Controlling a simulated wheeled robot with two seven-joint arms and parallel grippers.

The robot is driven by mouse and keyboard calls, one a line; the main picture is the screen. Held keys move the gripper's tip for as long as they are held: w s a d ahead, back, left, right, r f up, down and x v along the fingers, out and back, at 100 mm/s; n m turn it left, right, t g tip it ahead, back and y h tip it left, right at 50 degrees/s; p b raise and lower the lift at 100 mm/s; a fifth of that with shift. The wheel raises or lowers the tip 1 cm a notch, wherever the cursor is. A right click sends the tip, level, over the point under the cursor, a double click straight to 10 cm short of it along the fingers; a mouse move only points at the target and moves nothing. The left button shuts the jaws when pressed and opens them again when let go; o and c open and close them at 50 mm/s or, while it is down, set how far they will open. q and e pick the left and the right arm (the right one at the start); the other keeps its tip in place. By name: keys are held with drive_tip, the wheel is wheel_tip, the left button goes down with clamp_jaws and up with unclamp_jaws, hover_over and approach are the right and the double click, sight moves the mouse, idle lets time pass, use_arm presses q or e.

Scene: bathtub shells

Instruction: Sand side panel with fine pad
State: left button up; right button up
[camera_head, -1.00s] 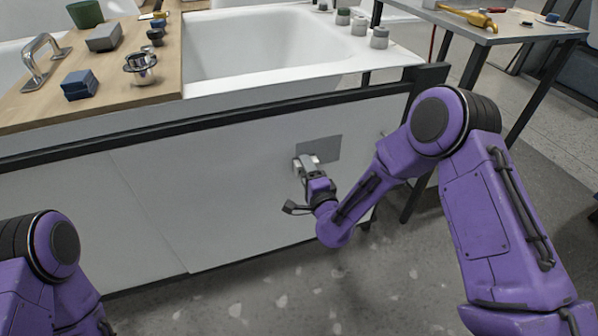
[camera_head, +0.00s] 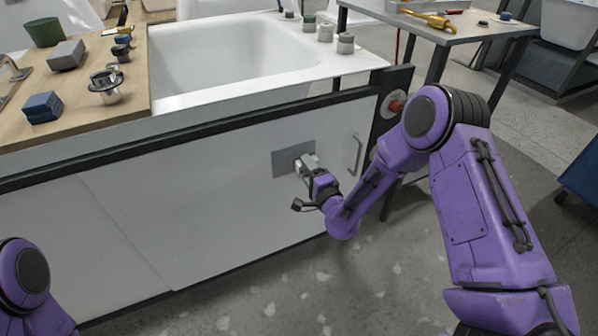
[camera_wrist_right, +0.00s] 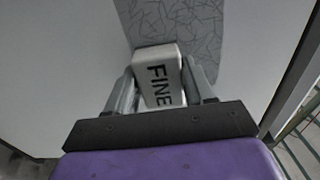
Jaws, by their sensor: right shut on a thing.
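The white side panel (camera_head: 225,205) of the tub bench stands upright in front of me, with a grey rectangular patch (camera_head: 284,161) on it. In the wrist view the patch (camera_wrist_right: 176,18) shows a pattern of fine scratch lines. My right gripper (camera_head: 302,167) is at the patch, shut on a pale pad (camera_wrist_right: 160,72) marked "FINE". The pad's far end is against or very close to the patch; I cannot tell contact for certain. My left gripper is out of view; only part of my left arm shows at the lower left.
A door handle (camera_head: 356,155) and a red button (camera_head: 396,106) sit right of the patch. A side table (camera_head: 440,35) stands at the back right.

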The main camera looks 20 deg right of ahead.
sight(318, 146)
drive_tip(key=shift+w+d+r, duration=0.15)
drive_tip(key=shift+d, duration=2.2)
wheel_tip(318, 146, up, 2)
drive_tip(key=p, duration=0.2)
drive_tip(key=shift+d+p, duration=0.15)
drive_tip(key=shift+p, duration=0.15)
drive_tip(key=shift+s+a, duration=0.2)
drive_tip(key=shift+a, duration=2.35)
drive_tip(key=shift+a+b, duration=0.8)
drive_tip(key=shift+a, duration=4.05)
wheel_tip(318, 146, up, 2)
drive_tip(key=shift+a+r+p, duration=0.1)
drive_tip(key=shift+r+p, duration=0.1)
drive_tip(key=shift+p, duration=0.8)
drive_tip(key=shift+d, duration=0.3)
drive_tip(key=d, duration=0.3)
drive_tip(key=shift+s+d+f, duration=0.1)
drive_tip(key=shift+d+f, duration=0.1)
drive_tip(key=shift+d+p, duration=0.4)
drive_tip(key=shift+d, duration=3.25)
drive_tip(key=shift+w+d+r+p, duration=0.1)
drive_tip(key=shift+w+d+p, duration=0.1)
drive_tip(key=shift+d, duration=0.7)
drive_tip(key=shift+w+d+p, duration=0.1)
drive_tip(key=shift+d+p, duration=0.05)
drive_tip(key=shift+d, duration=0.7)
